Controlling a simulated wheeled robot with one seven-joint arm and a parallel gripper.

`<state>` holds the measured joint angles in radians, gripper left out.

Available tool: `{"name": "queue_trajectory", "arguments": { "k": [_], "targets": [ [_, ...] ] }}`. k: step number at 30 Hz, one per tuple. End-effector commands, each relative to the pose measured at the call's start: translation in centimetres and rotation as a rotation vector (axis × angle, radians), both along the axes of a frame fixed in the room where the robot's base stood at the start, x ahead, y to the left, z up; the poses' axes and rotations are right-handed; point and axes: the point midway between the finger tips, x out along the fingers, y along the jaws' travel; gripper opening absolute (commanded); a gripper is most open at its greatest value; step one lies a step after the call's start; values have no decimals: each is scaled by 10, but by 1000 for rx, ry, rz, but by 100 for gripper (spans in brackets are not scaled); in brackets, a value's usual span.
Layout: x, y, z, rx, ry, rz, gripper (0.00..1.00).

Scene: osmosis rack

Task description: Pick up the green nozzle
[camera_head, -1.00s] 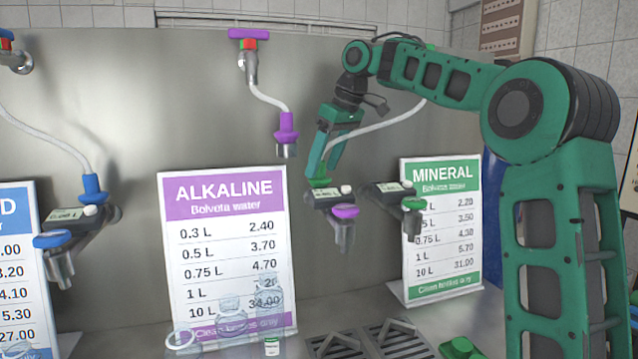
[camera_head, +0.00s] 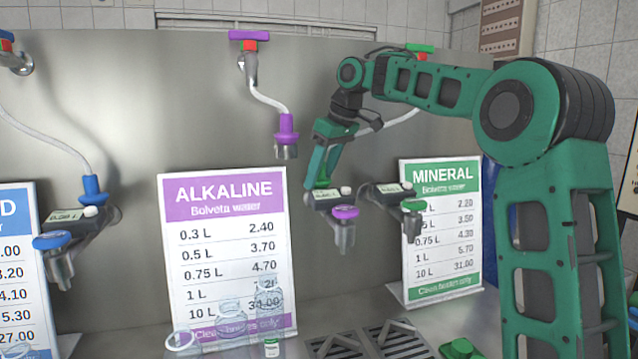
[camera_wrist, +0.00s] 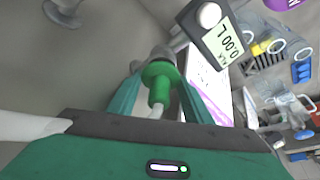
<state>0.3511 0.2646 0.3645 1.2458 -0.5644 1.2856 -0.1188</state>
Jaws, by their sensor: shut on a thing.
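The green nozzle (camera_wrist: 159,75) shows in the wrist view between the two fingers of my gripper (camera_wrist: 158,88), which is shut on its green collar. Its grey metal tip points away from the wrist, and a white hose runs from its near end. In the head view my gripper (camera_head: 318,178) points down beside the meter with the purple knob. The nozzle is mostly hidden behind the fingers there.
A meter with a purple knob (camera_head: 346,212) and one with a green knob (camera_head: 413,205) stick out near my gripper. The alkaline sign (camera_head: 225,250) and mineral sign (camera_head: 441,230) stand below. Glass jars (camera_head: 233,318) stand in front. A purple nozzle (camera_head: 287,130) hangs to the left.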

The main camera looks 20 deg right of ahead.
Motion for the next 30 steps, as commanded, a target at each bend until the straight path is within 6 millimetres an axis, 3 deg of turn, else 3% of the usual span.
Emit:
{"name": "queue_trajectory", "arguments": {
  "k": [11,24,30],
  "targets": [
    [1,-1,18,0,-1,0,23],
    [1,0,83,1,-3,0,23],
    [1,-1,97,0,0,-1,23]
  ]
}}
